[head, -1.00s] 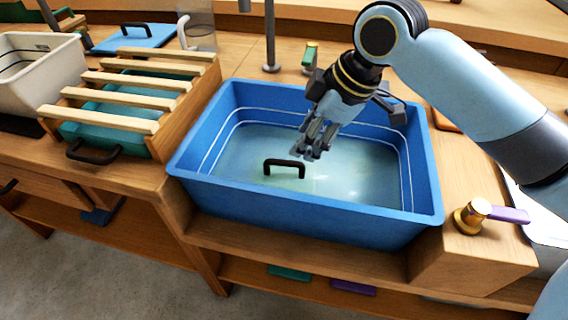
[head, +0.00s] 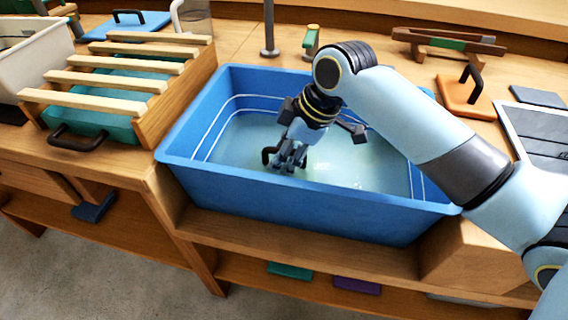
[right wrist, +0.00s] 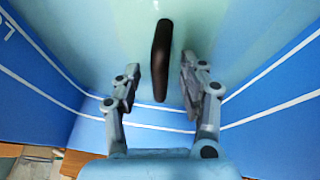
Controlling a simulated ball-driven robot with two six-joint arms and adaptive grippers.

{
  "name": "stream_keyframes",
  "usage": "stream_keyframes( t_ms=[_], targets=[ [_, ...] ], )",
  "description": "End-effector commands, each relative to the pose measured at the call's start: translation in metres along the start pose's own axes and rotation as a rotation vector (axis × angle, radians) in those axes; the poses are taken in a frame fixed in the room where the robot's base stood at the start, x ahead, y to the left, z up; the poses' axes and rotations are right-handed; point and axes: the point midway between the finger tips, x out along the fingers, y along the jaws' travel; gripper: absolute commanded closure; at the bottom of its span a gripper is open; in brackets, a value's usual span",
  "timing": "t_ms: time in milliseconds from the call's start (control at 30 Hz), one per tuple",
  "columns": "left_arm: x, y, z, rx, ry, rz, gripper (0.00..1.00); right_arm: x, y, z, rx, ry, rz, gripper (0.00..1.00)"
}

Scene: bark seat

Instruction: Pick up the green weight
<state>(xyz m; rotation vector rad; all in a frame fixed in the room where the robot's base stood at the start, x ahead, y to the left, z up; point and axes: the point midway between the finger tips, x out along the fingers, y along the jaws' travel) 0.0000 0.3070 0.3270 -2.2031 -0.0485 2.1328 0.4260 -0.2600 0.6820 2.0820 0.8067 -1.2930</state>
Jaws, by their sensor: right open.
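In the blue tub (head: 320,193) a black handle (head: 267,156) shows beside my right gripper's fingers. It is also in the right wrist view (right wrist: 162,60), against a pale green surface (right wrist: 185,25) whose outline under the water I cannot make out. I cannot tell for sure that this is the green weight. My right gripper (head: 284,163) points down inside the tub and is open. In the right wrist view its fingers (right wrist: 160,88) stand on either side of the handle with gaps, not touching it. My left gripper is not in view.
The tub's walls surround my right gripper. A slatted rack over a teal container (head: 110,125) stands left of the tub. A metal post (head: 269,30) stands behind it. An orange block with a black handle (head: 466,95) lies at the right. Green (head: 289,271) and purple (head: 357,286) pieces are below.

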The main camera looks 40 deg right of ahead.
Motion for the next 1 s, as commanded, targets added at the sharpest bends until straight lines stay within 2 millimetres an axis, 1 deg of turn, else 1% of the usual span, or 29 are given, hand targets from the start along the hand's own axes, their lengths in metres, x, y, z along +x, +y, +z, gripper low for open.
stream_keyframes(
  t_ms=[133,400,467,1000],
  targets=[
    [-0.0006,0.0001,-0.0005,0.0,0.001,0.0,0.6,-0.0009,0.0002,-0.0004,0.0,0.0,0.0,0.58],
    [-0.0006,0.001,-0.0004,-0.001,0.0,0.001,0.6,-0.0009,0.0,-0.0002,0.001,0.0,0.0,0.93],
    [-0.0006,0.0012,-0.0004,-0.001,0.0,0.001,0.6,-0.0009,0.0,-0.0002,0.001,0.0,0.0,1.0],
    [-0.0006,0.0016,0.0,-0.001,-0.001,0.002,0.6,-0.0016,0.0007,-0.0013,0.0,0.003,0.002,1.0]
  ],
)
